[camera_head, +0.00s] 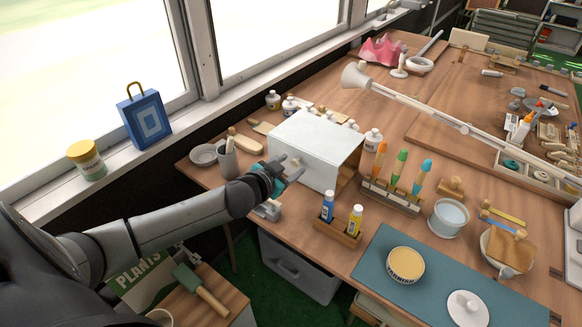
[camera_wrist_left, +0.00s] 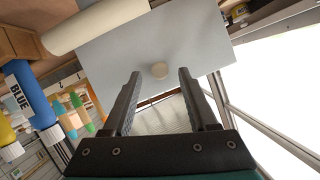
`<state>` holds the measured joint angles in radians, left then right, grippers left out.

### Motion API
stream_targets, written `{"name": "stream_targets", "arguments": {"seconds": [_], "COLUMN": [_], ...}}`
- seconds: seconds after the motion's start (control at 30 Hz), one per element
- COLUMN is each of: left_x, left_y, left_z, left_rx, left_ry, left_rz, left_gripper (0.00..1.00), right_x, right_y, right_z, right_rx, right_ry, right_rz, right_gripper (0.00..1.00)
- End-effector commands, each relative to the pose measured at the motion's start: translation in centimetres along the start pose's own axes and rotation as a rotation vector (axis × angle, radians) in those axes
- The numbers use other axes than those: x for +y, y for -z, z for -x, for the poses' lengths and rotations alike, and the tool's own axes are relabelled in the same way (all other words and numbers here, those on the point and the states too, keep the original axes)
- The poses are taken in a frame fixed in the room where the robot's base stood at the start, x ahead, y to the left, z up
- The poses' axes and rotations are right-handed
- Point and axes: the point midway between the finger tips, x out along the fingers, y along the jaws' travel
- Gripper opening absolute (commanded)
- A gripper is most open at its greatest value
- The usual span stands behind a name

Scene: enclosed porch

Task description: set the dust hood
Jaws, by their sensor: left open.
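The dust hood is the pale grey-white box (camera_head: 322,140) on the wooden workbench; its side facing right looks open and shaded inside. A small round pale knob (camera_wrist_left: 159,71) sits on the hood's flat panel (camera_wrist_left: 200,40) in the left wrist view. My left gripper (camera_head: 288,170) is at the hood's near left face. In the left wrist view its fingers (camera_wrist_left: 160,76) are apart, with the knob showing between their tips. I cannot tell whether the fingers touch it. My right gripper is not in view.
Blue and yellow bottles in a wooden holder (camera_head: 337,231) stand just in front of the hood. A brush rack (camera_head: 389,197) is to its right and a cup (camera_head: 228,160) to its left. Small jars stand behind. A lamp arm (camera_head: 440,111) crosses the bench at right.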

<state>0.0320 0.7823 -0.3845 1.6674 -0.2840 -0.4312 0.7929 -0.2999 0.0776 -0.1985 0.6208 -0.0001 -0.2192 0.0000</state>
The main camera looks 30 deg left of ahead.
Motion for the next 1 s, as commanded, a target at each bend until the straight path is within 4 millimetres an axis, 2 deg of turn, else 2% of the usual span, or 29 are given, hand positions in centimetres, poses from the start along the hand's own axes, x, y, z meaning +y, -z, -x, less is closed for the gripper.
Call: {"name": "stream_targets", "arguments": {"seconds": [0.2,0.5,1.0], "left_x": [0.01,0.02,0.02], "left_y": [0.07,0.05,0.04], "left_z": [-0.99,-1.05,-1.03], "left_rx": [0.001,0.000,0.000], "left_ry": [0.000,-0.001,-0.001], "left_rz": [0.000,0.000,0.000], "left_gripper": [0.59,0.57,0.01], "right_x": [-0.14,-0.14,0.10], "right_y": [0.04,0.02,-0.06], "right_z": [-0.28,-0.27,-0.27], "right_rx": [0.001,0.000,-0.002], "right_ry": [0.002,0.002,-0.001], "right_rz": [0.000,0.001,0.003], "right_gripper": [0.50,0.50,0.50]}}
